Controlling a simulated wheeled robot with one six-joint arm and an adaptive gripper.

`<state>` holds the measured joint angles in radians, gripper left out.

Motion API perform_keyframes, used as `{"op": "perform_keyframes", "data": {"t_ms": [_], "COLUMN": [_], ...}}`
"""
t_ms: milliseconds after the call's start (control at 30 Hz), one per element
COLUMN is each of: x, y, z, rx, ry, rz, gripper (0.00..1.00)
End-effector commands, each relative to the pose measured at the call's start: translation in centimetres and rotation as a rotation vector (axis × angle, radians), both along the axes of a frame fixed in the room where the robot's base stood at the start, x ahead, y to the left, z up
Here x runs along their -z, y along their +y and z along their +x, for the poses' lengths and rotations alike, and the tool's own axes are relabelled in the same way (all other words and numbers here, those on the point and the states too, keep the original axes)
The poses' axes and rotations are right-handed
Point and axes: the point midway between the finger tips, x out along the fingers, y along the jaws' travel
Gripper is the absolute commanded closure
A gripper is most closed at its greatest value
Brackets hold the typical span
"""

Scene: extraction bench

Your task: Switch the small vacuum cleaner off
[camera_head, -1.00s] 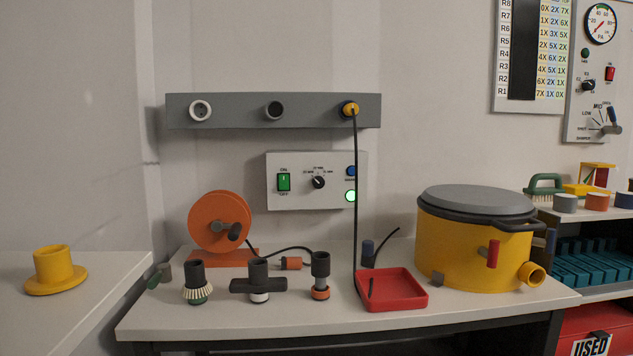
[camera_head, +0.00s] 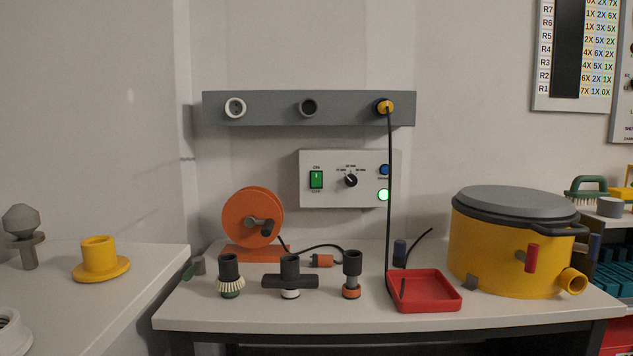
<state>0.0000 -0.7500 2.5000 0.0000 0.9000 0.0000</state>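The small vacuum cleaner looks to be the yellow drum (camera_head: 500,250) with a grey lid, at the right of the bench; a red handle and a yellow port are on its side. A white control box (camera_head: 334,192) on the wall has a green rocker switch (camera_head: 316,180), a black rotary knob (camera_head: 351,180), a blue button (camera_head: 384,170) and a green lamp (camera_head: 384,195) that is lit. A black cord hangs from the yellow plug (camera_head: 384,107) in the right socket of the grey rail. My gripper is not in view.
An orange cable reel (camera_head: 252,217), several nozzle heads and a red tray (camera_head: 427,303) stand on the bench (camera_head: 350,322). A side table at left holds a yellow flanged collar (camera_head: 100,258). The bench's front strip is clear.

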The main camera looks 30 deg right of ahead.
Motion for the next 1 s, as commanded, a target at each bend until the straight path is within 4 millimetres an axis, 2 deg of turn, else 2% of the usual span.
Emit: {"op": "perform_keyframes", "data": {"t_ms": [33, 133, 1000], "x": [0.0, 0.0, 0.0], "y": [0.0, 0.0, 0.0], "z": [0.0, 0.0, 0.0], "rx": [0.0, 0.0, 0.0], "ry": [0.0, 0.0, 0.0], "rz": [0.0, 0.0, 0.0], "gripper": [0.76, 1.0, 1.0]}}
